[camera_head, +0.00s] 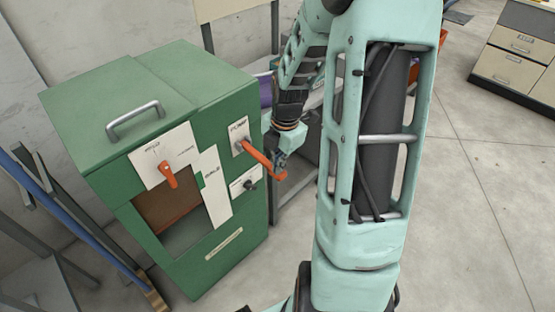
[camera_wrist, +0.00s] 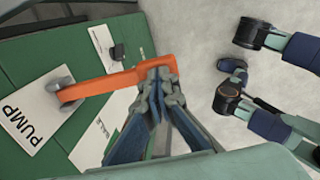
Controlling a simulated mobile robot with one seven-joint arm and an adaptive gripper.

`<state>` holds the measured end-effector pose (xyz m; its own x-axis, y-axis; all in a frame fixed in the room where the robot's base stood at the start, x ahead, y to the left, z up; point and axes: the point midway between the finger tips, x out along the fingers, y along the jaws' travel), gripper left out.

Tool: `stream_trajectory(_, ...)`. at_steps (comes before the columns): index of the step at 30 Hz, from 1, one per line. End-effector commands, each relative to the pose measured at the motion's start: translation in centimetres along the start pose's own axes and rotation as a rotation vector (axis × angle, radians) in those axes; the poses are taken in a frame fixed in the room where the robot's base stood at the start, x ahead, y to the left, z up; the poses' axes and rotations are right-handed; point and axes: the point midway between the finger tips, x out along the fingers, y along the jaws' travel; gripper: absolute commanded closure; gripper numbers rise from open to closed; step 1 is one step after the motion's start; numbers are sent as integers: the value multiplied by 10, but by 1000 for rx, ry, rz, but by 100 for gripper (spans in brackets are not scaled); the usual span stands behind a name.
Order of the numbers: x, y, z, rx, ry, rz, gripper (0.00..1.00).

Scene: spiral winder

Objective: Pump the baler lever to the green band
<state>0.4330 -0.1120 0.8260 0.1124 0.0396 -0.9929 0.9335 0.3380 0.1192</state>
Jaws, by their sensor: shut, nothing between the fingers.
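The green baler (camera_head: 180,85) stands at left in the head view. Its orange pump lever (camera_head: 258,155) comes out from the plate marked PUMP (camera_head: 238,133) and slopes down to the right. In the wrist view the lever (camera_wrist: 98,90) runs from its pivot at left to my gripper (camera_wrist: 157,76). My gripper (camera_head: 280,166) is shut and empty, with its fingertips at the lever's outer end. They overlap the lever in view; I cannot tell whether they touch it. A white strip marked BALE (camera_head: 215,188) is on the front; I cannot make out a green band on it.
A second orange handle (camera_head: 169,175) is on the front's upper left, above a dark opening. A small black knob (camera_head: 248,185) sits below the pump plate. A metal handle (camera_head: 133,120) is on top. Open floor (camera_head: 480,200) lies to the right.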

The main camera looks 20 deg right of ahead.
Motion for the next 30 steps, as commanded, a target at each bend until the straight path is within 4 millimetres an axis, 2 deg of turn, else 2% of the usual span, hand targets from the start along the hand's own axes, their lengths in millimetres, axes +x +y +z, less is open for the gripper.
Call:
stream_trajectory(9,34,-6,-1,0,4,-2,100)
stream_trajectory(15,50,-6,-1,-1,4,-2,100)
stream_trajectory(30,61,-6,-1,0,4,-5,100)
